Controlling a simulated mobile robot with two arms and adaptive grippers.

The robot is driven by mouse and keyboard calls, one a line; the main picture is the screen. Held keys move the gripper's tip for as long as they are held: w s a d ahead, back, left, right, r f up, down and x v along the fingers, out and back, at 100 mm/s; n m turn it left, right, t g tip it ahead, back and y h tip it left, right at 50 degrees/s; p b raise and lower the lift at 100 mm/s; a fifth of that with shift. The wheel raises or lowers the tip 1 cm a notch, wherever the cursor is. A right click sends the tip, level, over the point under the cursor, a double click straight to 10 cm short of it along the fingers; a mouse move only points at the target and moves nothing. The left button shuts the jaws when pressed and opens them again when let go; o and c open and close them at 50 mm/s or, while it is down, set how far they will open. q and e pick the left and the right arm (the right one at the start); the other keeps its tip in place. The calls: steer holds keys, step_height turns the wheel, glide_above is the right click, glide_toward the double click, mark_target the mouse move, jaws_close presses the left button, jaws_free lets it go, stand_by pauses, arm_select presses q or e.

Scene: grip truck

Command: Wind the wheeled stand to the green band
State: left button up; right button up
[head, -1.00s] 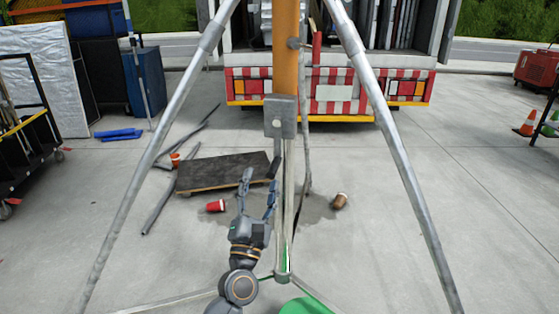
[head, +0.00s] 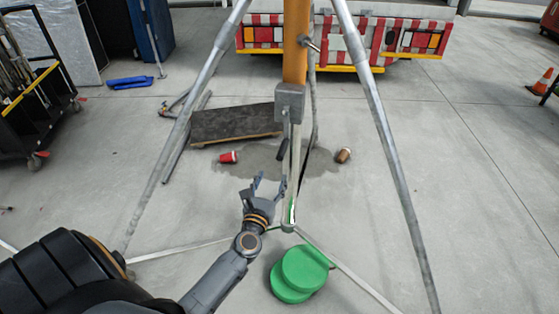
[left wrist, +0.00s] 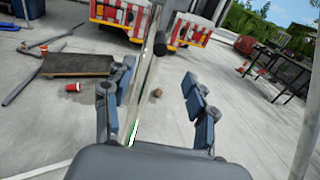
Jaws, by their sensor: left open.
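The stand has an orange column (head: 296,45), splayed grey legs (head: 375,110) and a grey crank box (head: 289,103). A dark crank handle (head: 283,148) hangs beside the pale inner pole (head: 293,170). A green band or strip (head: 291,213) shows low on that pole. My left gripper (head: 270,182) is open and empty, just left of the pole and below the handle. In the left wrist view the pole (left wrist: 147,75) and a dark grip (left wrist: 160,45) appear between the open fingers (left wrist: 157,75); contact cannot be told. My right gripper is out of view.
Green discs (head: 302,268) lie on the floor by the stand's base. A dark dolly board (head: 235,124), a red cup (head: 228,157) and a brown cup (head: 343,155) lie behind. A striped truck rear (head: 400,45) stands beyond.

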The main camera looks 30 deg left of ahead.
mark_target(282, 152)
arm_select(q)
steer(key=b+x, duration=0.2)
steer(key=x, duration=0.9)
steer(key=shift+w, duration=0.1)
steer(key=shift+b+x, duration=0.4)
steer(key=shift+x, duration=0.55)
